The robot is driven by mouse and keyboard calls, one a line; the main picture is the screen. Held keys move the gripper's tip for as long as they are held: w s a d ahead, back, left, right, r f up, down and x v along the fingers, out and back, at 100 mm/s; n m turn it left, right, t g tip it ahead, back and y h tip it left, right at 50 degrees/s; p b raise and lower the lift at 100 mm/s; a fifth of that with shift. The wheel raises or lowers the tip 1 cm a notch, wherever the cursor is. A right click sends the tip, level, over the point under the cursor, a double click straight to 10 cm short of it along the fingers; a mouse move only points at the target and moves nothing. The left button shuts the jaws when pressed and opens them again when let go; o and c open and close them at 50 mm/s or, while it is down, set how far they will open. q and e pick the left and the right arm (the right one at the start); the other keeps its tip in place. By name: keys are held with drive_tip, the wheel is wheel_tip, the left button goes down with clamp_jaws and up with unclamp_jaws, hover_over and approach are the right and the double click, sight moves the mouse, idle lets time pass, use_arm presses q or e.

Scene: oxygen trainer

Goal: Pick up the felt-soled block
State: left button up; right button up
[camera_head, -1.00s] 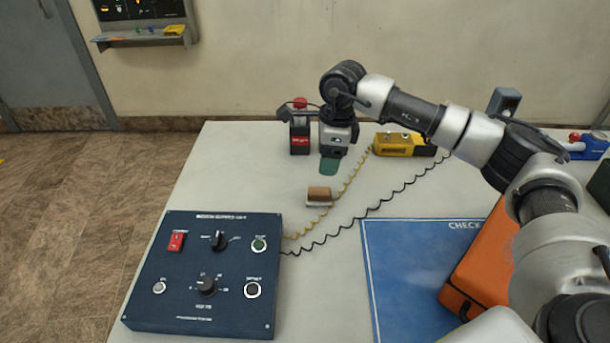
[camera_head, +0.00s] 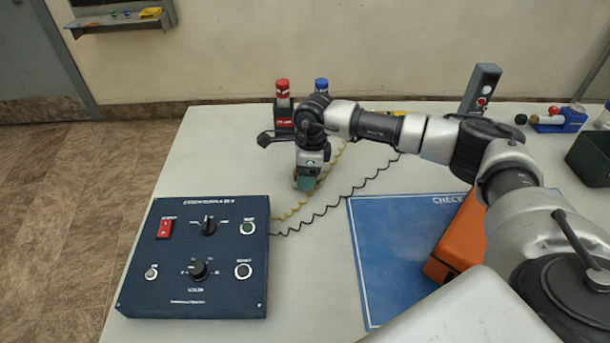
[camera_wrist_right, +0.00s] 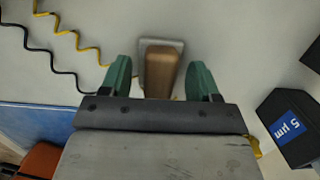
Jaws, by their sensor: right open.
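The felt-soled block (camera_wrist_right: 161,72) shows in the right wrist view as a brown wooden block on a grey sole, lying on the table. My right gripper (camera_wrist_right: 160,82) is open, with one green finger on each side of the block and a gap visible on both sides. In the head view my right gripper (camera_head: 306,183) points down at the table behind the control panel, and it hides the block there. My left gripper is not in view.
A dark blue control panel (camera_head: 198,292) stands at the front left. Yellow and black coiled cords (camera_head: 335,205) run close by the gripper. A blue mat (camera_head: 385,270) and an orange case (camera_head: 455,240) lie to the right. Red-capped (camera_head: 283,92) and blue-capped (camera_head: 321,86) bottles stand behind.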

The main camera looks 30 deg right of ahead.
drive_tip(key=c, duration=0.7)
drive_tip(key=shift+r, duration=0.1)
drive_tip(key=shift+r, duration=0.25)
wheel_tip(320, 180, up, 4)
drive_tip(key=shift+f+b, duration=0.15)
drive_tip(key=shift+b, duration=0.15)
drive_tip(key=s+d+r+b, duration=0.1)
drive_tip(key=s+d+r, duration=0.3)
drive_tip(key=d, duration=0.7)
wheel_tip(320, 180, up, 3)
drive_tip(key=shift+f, duration=0.15)
